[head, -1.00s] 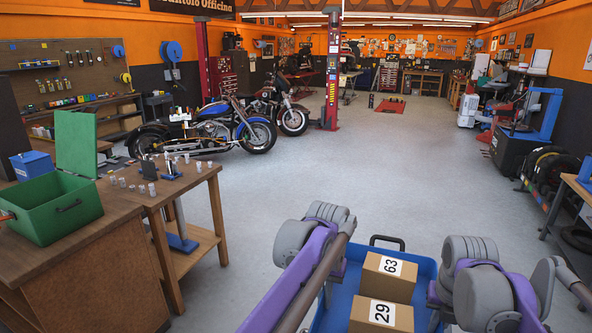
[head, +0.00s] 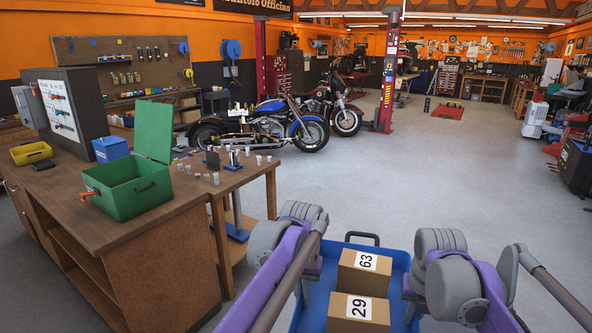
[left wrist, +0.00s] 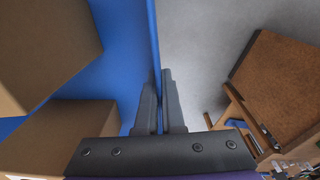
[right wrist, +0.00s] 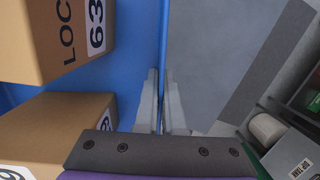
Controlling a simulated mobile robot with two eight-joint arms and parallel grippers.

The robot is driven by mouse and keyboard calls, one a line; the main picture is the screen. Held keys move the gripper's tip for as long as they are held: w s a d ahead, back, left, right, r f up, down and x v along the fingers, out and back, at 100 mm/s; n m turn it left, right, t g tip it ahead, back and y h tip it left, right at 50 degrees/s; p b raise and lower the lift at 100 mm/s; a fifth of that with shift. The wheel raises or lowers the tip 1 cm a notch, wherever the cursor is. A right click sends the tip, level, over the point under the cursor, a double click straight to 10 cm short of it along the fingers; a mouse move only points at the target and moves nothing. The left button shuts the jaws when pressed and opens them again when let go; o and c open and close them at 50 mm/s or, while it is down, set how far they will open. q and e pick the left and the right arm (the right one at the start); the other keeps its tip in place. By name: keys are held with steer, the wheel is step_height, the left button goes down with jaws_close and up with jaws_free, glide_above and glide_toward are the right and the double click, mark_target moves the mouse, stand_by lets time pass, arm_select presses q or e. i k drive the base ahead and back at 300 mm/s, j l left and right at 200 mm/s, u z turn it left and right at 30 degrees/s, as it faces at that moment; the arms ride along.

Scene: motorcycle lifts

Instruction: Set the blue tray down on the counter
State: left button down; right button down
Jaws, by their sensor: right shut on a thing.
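The blue tray (head: 400,262) is held in the air in front of me, low in the head view. Two brown boxes, marked 63 (head: 350,277) and 29 (head: 340,318), sit in it. My left gripper (left wrist: 160,100) is shut on one side wall of the tray, which shows between its fingers in the left wrist view. My right gripper (right wrist: 162,100) is shut on the opposite wall in the right wrist view. In the head view my wrists hide both fingertips. The wooden counter (head: 135,235) stands to the left, apart from the tray.
On the counter stand an open green box (head: 130,195), a small blue box (head: 110,149) and a yellow bin (head: 31,153). A lower wooden table (head: 236,180) with small cups adjoins its right end. Motorcycles (head: 262,127) stand beyond. The floor (head: 450,180) to the right is open.

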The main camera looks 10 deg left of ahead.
mark_target(76, 183)
steer(key=j+u, duration=0.2)
steer(key=u, duration=0.2)
steer(key=j+u, duration=0.2)
steer(key=u, duration=0.25)
steer(key=j+u, duration=0.2)
steer(key=u, duration=0.2)
steer(key=j+u, duration=0.2)
steer(key=u, duration=0.25)
steer(key=j+u, duration=0.15)
steer(key=u, duration=0.25)
steer(key=i+j+u, duration=0.15)
steer(key=u, duration=0.2)
steer(key=i+u, duration=0.3)
steer(key=i+z, duration=0.2)
steer(key=i, duration=0.55)
steer(key=i+z, duration=0.15)
steer(key=i, duration=2.2)
